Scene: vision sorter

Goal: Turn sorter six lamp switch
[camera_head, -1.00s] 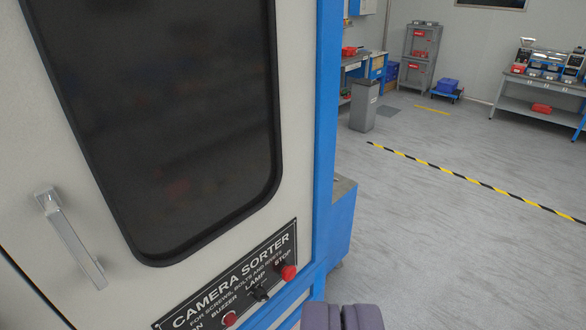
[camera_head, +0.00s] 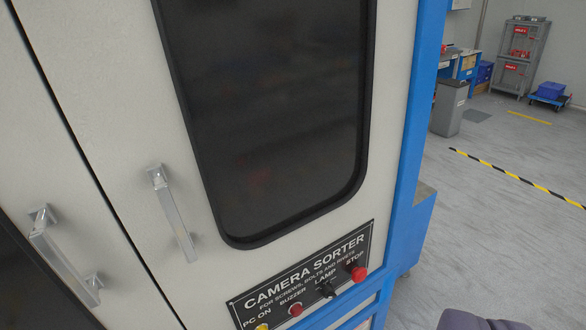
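The camera sorter (camera_head: 405,150) is a pale cabinet with blue edges. Its black label panel (camera_head: 300,275) sits low on the front, below the dark window. The lamp switch (camera_head: 326,291) is a small black knob under the word LAMP, between the red buzzer button (camera_head: 296,310) and the red stop button (camera_head: 358,273). Which way the knob points is too small to tell. No sorter number shows. My gripper (camera_head: 486,323) shows only as grey-purple finger tops at the bottom edge, right of the panel and apart from it. The fingers lie side by side, with nothing seen between them.
A yellow PC ON button (camera_head: 262,327) is cut off at the bottom edge. Two metal door handles (camera_head: 172,212) (camera_head: 65,258) stick out at left. Clear grey floor (camera_head: 500,225) lies to the right, with a yellow-black floor stripe (camera_head: 515,178), a grey bin (camera_head: 449,107) and a shelf (camera_head: 518,58) beyond.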

